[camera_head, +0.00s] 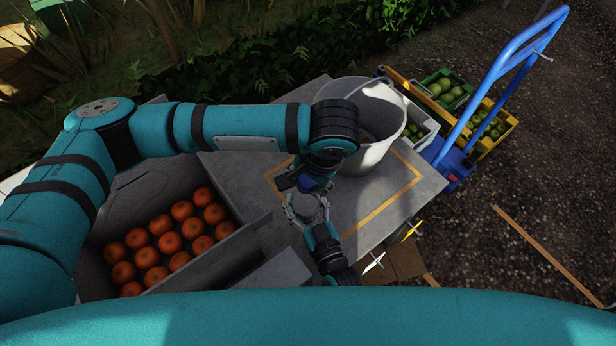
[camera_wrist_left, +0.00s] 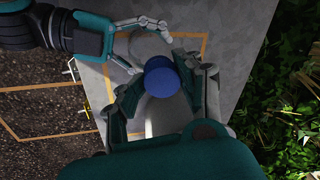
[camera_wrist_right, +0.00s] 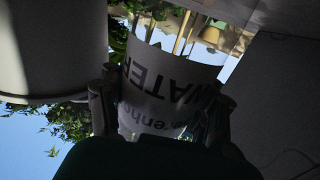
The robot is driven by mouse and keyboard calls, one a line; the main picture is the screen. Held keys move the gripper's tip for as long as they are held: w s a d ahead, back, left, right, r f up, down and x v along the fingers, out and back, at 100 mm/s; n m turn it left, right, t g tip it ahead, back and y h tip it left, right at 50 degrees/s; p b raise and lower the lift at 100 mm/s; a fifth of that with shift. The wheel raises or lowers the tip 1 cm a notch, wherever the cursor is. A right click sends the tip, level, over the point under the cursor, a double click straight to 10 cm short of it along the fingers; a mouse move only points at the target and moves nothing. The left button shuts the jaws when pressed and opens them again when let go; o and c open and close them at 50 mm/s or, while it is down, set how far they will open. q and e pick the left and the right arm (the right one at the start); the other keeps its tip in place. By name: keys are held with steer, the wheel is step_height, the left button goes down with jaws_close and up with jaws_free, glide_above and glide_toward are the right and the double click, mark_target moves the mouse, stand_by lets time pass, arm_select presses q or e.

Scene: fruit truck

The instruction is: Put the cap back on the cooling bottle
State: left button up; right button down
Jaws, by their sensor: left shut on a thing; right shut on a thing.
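The bottle is pale, with a "WATER" label in the right wrist view (camera_wrist_right: 172,85), where the picture is upside down. In the head view its round grey top (camera_head: 311,208) sits between the fingers of my right gripper (camera_head: 307,215), which is shut on it. The blue cap (camera_wrist_left: 161,78) is between the fingertips of my left gripper (camera_wrist_left: 162,86), which is shut on it. The cap appears off the bottle; the height gap is unclear.
A grey table (camera_head: 237,178) with an orange outline lies below. A large white bucket (camera_head: 385,150) stands close behind the grippers. A crate of oranges (camera_head: 258,236) is at left. Fruit crates and a blue hand truck (camera_head: 497,70) are at right.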

arm_select(q)
steer(key=shift+w+a+r+g+h, duration=0.15)
steer(key=shift+a+g+h, duration=0.05)
steer(key=shift+g+h, duration=0.6)
steer(key=shift+c, duration=0.3)
steer(key=shift+r+h, duration=0.1)
steer(key=shift+h, duration=0.2)
steer(key=shift+d, duration=0.1)
steer(key=shift+f+g+h, duration=0.2)
steer(key=shift+g+h, duration=0.1)
steer(key=shift+h, duration=0.1)
steer(key=shift+c, duration=0.2)
